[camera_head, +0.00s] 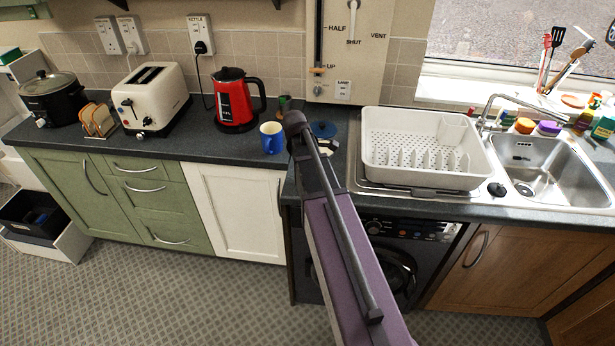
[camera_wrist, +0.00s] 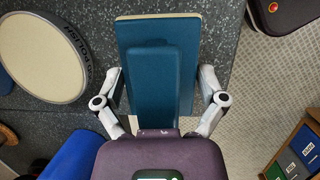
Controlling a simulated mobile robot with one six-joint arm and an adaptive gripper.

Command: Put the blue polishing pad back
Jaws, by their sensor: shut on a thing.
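The blue polishing pad (camera_wrist: 184,31) is a flat rectangular blue block with a cream edge and a raised blue grip along its middle. In the wrist view my gripper (camera_wrist: 160,82) has one finger at each side of it and is shut on it. The pad is over the worktop's front edge; its height above the top is hard to tell. A round disc (camera_wrist: 43,45) with a pale face and a dark rim, lettered with what looks like "POLISH", lies on the worktop to the left of the pad. In the head view my arm hides most of the gripper.
A blue mug (camera_head: 272,139) stands left of my arm, with a red kettle (camera_head: 234,99) behind it. A white dish rack (camera_head: 424,147) and sink (camera_head: 551,172) are to the right. Bare worktop (camera_head: 215,147) lies in front of the kettle.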

